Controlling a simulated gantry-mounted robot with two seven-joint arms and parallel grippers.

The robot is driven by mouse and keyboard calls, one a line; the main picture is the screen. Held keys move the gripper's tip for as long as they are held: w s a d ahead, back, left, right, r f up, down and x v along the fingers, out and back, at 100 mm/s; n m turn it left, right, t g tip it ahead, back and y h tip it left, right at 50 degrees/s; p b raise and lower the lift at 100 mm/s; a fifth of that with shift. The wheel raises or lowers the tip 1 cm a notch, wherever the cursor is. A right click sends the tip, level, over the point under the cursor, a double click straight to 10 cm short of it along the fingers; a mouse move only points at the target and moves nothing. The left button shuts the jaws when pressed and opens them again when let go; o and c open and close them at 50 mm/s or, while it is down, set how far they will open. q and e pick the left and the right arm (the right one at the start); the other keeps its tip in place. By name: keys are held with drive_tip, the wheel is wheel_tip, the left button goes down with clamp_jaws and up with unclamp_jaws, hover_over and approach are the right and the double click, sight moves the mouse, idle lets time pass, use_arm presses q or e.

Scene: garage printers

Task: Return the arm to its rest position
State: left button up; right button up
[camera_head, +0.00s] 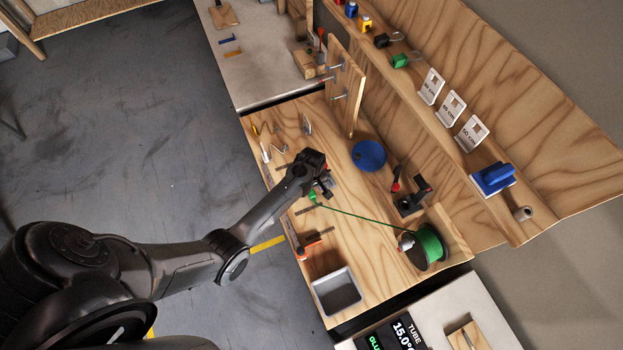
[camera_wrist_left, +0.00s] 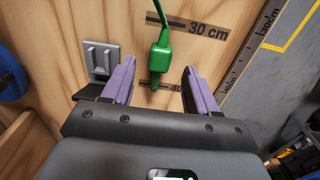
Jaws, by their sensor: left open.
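My left arm (camera_head: 185,265) comes in from the left of the head view and reaches over the wooden workbench. My left gripper (camera_head: 318,187) is above the bench near its front edge. In the left wrist view its two purple fingers (camera_wrist_left: 160,82) are spread, with nothing held between them. A green connector (camera_wrist_left: 162,55) on a green cord lies on the wood just beyond the fingertips, apart from them. My right arm and gripper are not in view.
A green spool (camera_head: 431,243) feeds the cord. A blue disc (camera_head: 369,155), a black and red holder (camera_head: 412,196) and a grey tray (camera_head: 346,270) stand around the gripper. An upright wooden panel (camera_head: 345,85) is farther back. Floor (camera_head: 150,130) left of the bench is clear.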

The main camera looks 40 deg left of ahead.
use_arm(q)
wheel_tip(320, 180, up, 7)
drive_tip(key=s+m+g+p, duration=0.2)
drive_tip(key=s+p, duration=0.4)
drive_tip(key=s, duration=1.3)
drive_tip(key=s+d+r+m+t+p, duration=0.1)
drive_tip(key=d+r+m, duration=0.3)
drive_tip(key=r, duration=0.8)
drive_tip(key=s+d+r+m+t+p, duration=0.1)
drive_tip(key=d+r+m+t, duration=0.3)
drive_tip(key=r+m, duration=0.5)
wheel_tip(320, 180, up, 3)
drive_tip(key=shift+s+d+f+t+p, duration=0.15)
drive_tip(key=shift+d+t+p, duration=0.15)
drive_tip(key=shift+d+p, duration=0.15)
